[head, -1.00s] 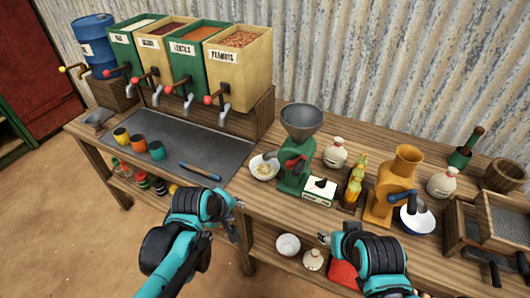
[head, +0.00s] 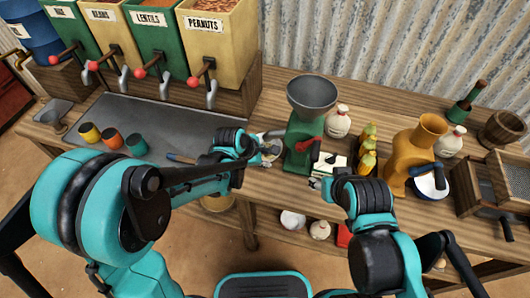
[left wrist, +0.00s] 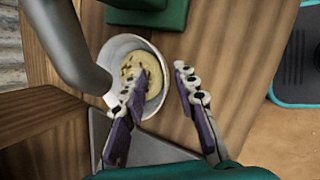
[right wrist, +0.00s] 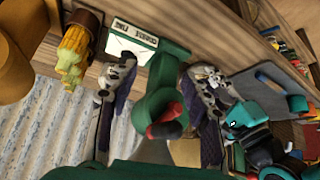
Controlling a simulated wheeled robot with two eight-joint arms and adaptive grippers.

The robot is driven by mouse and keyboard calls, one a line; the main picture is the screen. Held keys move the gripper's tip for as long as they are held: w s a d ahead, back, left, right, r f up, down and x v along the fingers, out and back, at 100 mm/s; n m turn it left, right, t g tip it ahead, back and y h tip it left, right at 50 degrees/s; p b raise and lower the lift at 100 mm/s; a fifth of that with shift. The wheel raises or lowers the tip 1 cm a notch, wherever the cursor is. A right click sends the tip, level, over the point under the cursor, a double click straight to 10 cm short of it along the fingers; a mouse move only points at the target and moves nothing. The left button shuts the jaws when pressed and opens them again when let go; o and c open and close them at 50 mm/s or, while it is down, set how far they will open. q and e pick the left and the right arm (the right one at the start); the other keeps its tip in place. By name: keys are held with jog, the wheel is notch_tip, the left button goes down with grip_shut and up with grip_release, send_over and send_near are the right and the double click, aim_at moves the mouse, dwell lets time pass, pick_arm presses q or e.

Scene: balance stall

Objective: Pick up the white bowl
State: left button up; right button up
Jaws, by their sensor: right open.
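The white bowl (left wrist: 111,62) stands on the wooden counter beside the green mill and holds pale yellow meal with darker bits. In the head view the bowl (head: 271,157) is partly hidden by my left gripper (head: 272,143). In the left wrist view my left gripper (left wrist: 156,80) is open around the near rim. One finger is over the bowl's inside and the other is outside; I cannot tell whether either touches. My right gripper (head: 316,184) is open and empty in front of the green mill (head: 301,145); the right wrist view also shows it (right wrist: 160,72).
A grey spout (left wrist: 76,50) hangs close beside the bowl. Colored cups (head: 112,138) stand on the grey mat at left.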

pick_arm(q)
jog(key=x, duration=0.3)
jog(key=shift+b, duration=0.4)
jog(key=shift+r, duration=0.1)
jog(key=shift+c, duration=0.6)
grip_shut()
